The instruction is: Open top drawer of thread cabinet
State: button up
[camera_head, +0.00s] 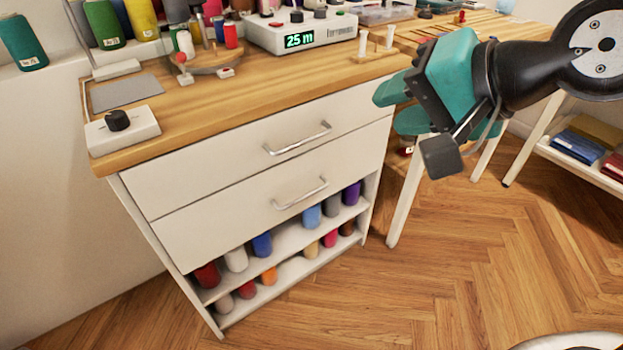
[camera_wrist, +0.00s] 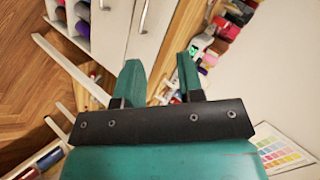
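The white thread cabinet (camera_head: 190,236) stands under a wooden top. Its top drawer (camera_head: 210,162) is shut, with a silver bar handle (camera_head: 298,138). The lower drawer (camera_head: 235,218) is also shut, with its own bar handle (camera_head: 300,192). My gripper (camera_head: 392,106) is teal and stands to the right of the cabinet, apart from both handles. In the wrist view, my gripper (camera_wrist: 159,74) has its two fingers spread with nothing between them. The top drawer handle (camera_wrist: 143,16) shows beyond the fingertips, near the upper edge.
Open shelves (camera_head: 285,240) below the drawers hold several coloured spools. On the wooden top (camera_head: 225,115) are a meter machine (camera_head: 300,35), a knob box (camera_head: 122,130) and more spools. A wooden table (camera_head: 500,27) is at right behind my arm. The floor (camera_head: 420,285) in front is clear.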

jog(key=w+f+m+t+y+b, duration=0.1)
jog(key=w+f+m+t+b, duration=0.15)
jog(key=f+b, duration=0.5)
jog(key=w+f+m+t+b, duration=0.2)
jog(key=f+m+b, duration=0.2)
jog(key=f+b, duration=0.3)
jog(key=p, duration=1.4)
send_near(314, 139)
jog(key=w, duration=0.1)
jog(key=shift+t, duration=0.35)
jog(key=p+x, duration=0.8)
jog(key=shift+s+a+f, duration=0.1)
jog(key=shift+a, duration=0.3)
jog(key=shift+w+a+f+p, duration=0.3)
jog(key=shift+w+f+p, duration=0.15)
jog(key=shift+p, duration=0.3)
grip_shut()
jog(key=shift+a, duration=0.1)
